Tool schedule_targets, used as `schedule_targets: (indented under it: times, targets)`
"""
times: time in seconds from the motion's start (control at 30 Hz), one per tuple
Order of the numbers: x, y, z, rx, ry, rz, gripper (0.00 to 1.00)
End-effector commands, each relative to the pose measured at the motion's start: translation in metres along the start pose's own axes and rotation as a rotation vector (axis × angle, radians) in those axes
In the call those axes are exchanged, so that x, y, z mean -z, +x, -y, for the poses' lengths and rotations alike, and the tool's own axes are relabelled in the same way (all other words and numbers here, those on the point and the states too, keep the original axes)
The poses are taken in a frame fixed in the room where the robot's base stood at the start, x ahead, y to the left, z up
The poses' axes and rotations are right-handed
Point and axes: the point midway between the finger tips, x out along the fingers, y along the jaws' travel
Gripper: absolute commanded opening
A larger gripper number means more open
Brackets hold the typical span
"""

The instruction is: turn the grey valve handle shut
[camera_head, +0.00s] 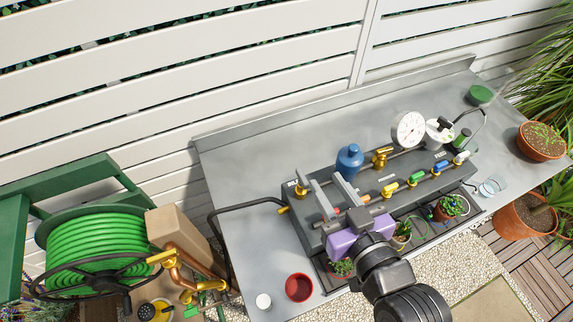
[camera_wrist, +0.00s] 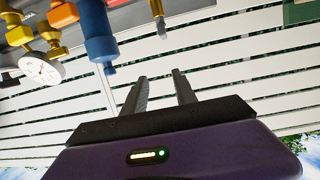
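My gripper (camera_head: 319,176) is open above the left part of the dark manifold block (camera_head: 309,232), its two grey fingers apart and nothing seen between them. It also shows in the wrist view (camera_wrist: 160,74), fingers pointing toward the pipework. A brass fitting (camera_head: 301,190) stands at the manifold's left end, close to the left finger. In the wrist view a small grey stub (camera_wrist: 181,58) hangs by a brass part (camera_wrist: 158,24), just beyond the right fingertip and apart from it. I cannot tell whether this stub is the grey handle; its turned position is unclear.
A blue canister (camera_head: 349,158) and a pressure gauge (camera_head: 409,129) rise behind the manifold. Yellow (camera_head: 390,189), green (camera_head: 415,178) and blue (camera_head: 438,167) handles line its right part. Potted plants stand in front. The grey tabletop (camera_head: 250,160) is clear at back left.

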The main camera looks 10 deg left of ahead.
Motion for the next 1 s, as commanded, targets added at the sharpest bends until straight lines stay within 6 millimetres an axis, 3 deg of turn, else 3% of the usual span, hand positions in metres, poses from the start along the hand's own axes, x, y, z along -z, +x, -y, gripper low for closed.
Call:
schedule_targets:
  times: [0.1,0.2,0.37,0.7,1.0]
  targets:
    - [-0.028,0.001,0.004,0.029,-0.006,0.096,0.34]
    - [-0.037,0.000,0.008,0.046,-0.018,0.135,0.34]
    - [-0.040,0.011,0.009,0.050,-0.027,0.144,0.34]
    - [-0.047,0.060,0.011,0.048,-0.028,0.144,0.34]
    - [-0.051,0.076,0.011,0.047,-0.027,0.144,0.34]
